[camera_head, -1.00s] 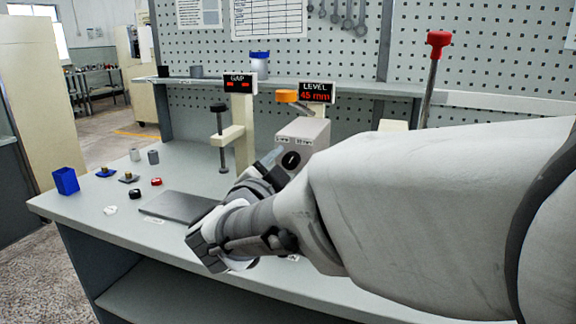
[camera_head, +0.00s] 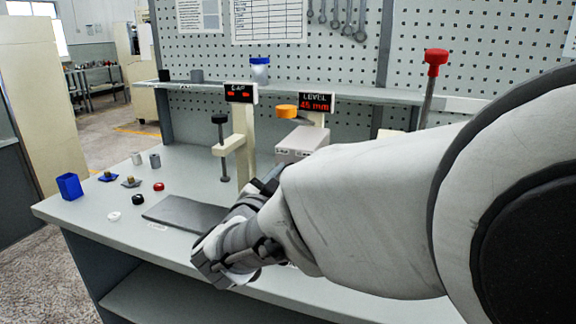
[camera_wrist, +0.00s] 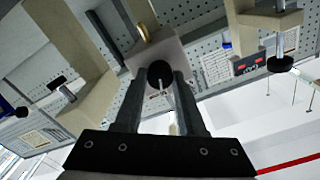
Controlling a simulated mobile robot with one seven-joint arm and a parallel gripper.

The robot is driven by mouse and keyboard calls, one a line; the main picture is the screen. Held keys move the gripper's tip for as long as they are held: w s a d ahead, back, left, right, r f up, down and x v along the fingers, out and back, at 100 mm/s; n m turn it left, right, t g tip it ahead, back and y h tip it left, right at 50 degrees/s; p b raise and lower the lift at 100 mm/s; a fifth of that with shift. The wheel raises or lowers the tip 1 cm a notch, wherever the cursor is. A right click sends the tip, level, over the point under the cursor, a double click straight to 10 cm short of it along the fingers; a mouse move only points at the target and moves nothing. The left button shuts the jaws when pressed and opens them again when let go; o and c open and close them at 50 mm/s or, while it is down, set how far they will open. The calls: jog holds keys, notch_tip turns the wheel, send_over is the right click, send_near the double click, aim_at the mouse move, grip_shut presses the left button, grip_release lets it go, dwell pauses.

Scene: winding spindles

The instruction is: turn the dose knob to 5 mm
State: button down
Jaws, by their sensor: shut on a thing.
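The dose knob (camera_wrist: 158,73) is a dark round knob on the front of a pale box. A thin light strip runs beside it in the wrist view. My gripper (camera_wrist: 160,78) is shut on the knob, one finger on each side. In the head view the pale box (camera_head: 302,143) stands on the bench, with small labels on its front edge. My arm hides the knob and the fingertips there, so the knob's setting cannot be read.
The LEVEL display (camera_head: 316,103) reads 45 mm, beside an orange knob (camera_head: 286,111). The GAP display (camera_head: 240,93) shows red dashes, with a black-knobbed screw (camera_head: 220,145) beside its post. A dark plate (camera_head: 186,213) and small parts lie left. A red-topped lever (camera_head: 436,62) stands right.

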jog(key=n+p, duration=0.9)
jog(key=p, duration=0.1)
jog(key=shift+r+p, duration=0.1)
jog(key=shift+p, duration=0.2)
jog(key=shift+n, duration=0.4)
jog(key=c, duration=0.5)
grip_release()
jog(key=v, duration=1.7)
jog(key=shift+s+p, duration=0.15)
jog(key=shift+p, duration=0.25)
